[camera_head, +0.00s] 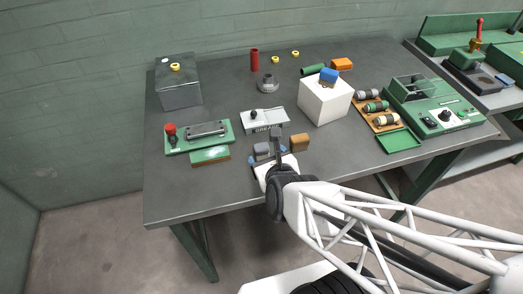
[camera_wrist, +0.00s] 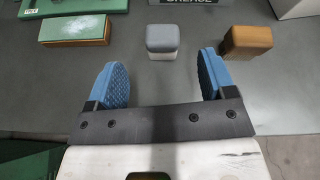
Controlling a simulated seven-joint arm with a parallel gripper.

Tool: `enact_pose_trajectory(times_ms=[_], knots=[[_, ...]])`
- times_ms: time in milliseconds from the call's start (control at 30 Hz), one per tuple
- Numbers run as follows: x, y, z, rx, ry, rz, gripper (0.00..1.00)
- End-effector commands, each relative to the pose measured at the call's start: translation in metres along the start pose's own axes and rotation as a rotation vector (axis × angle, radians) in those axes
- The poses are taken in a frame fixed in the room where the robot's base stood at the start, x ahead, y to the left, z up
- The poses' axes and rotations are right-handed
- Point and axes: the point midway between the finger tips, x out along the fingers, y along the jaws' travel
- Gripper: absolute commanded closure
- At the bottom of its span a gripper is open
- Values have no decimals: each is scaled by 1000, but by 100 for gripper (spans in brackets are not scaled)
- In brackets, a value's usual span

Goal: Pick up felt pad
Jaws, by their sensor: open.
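A small rounded block with a grey top and pale lower part (camera_wrist: 163,41) lies on the bench and looks most like the felt pad, though I cannot be sure. It also shows in the head view (camera_head: 262,148). My gripper (camera_wrist: 162,66) is open, with its blue fingers wide apart and nothing between them. The grey block is just ahead of the fingertips, near the middle of the gap in the wrist view. In the head view my gripper (camera_head: 271,155) is low over the front of the bench, partly hiding this area.
A brown block (camera_wrist: 248,42) sits close by the right finger. A green-topped block with a tan side (camera_wrist: 75,30) lies to the left. A grease-labelled tray (camera_head: 264,121) and white cube (camera_head: 326,100) stand behind. Bare bench (camera_head: 180,190) is free at front left.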

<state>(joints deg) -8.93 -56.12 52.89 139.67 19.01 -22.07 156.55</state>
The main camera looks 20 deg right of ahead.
Motion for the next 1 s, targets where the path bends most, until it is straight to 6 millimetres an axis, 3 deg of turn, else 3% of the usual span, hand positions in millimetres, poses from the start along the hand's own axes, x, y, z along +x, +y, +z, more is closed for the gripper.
enact_pose_trajectory(times_ms=[300, 667, 1000], knots=[[4, 0, -9, 167, -47, -22, 23], [5, 0, -8, 168, -47, -23, 23], [27, -1, -8, 168, -46, -24, 23]])
